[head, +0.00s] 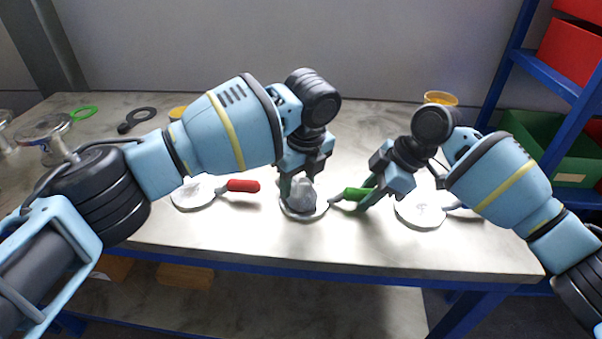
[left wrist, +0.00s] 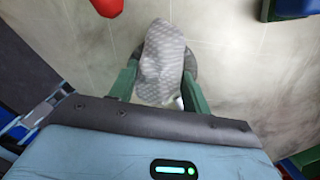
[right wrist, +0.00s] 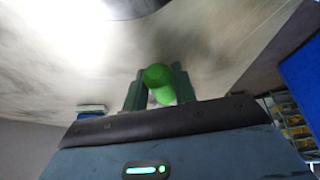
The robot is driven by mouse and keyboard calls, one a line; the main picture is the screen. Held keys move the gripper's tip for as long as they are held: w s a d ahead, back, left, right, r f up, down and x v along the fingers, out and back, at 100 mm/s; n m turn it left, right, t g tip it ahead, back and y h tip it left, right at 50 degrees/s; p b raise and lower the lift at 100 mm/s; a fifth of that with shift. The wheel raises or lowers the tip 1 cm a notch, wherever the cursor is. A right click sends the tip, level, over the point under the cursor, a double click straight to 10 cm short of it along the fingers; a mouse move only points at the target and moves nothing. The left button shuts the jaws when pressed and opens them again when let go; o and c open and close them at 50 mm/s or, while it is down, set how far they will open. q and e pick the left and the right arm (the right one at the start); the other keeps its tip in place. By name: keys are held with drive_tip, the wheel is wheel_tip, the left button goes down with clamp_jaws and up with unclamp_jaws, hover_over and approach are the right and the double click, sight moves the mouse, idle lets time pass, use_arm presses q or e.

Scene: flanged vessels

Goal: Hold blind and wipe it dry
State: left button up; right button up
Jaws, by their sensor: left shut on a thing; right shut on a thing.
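My left gripper (head: 303,180) is shut on a crumpled grey cloth (head: 303,194), which also shows between its fingers in the left wrist view (left wrist: 163,62). The cloth sits on the round blind (head: 296,213) with the green handle (head: 354,193) at the middle of the table and hides most of its face. My right gripper (head: 372,190) is shut on the green handle, to the right of the blind. The handle also shows between its fingers in the right wrist view (right wrist: 158,82). I cannot tell how wet the blind is.
A blind with a red handle (head: 243,186) lies left of the cloth. Another disc (head: 421,211) lies right, partly under my right arm. A green ring (head: 83,112), a black ring (head: 140,114) and a yellow cup (head: 440,98) are farther back. A blue shelf with bins (head: 568,165) stands right.

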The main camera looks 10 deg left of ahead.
use_arm(q)
drive_tip(key=shift+s+a, duration=0.2)
drive_tip(key=shift+s, duration=1)
drive_tip(key=shift+w+a, duration=0.2)
drive_tip(key=shift+w, duration=1.2)
drive_tip(key=shift+w+a, duration=0.15)
drive_tip(key=shift+w, duration=1.2)
drive_tip(key=shift+w+r, duration=0.15)
drive_tip(key=shift+r, duration=3.95)
use_arm(e)
drive_tip(key=o, duration=0.9)
drive_tip(key=shift+o, duration=0.2)
drive_tip(key=v, duration=1.2)
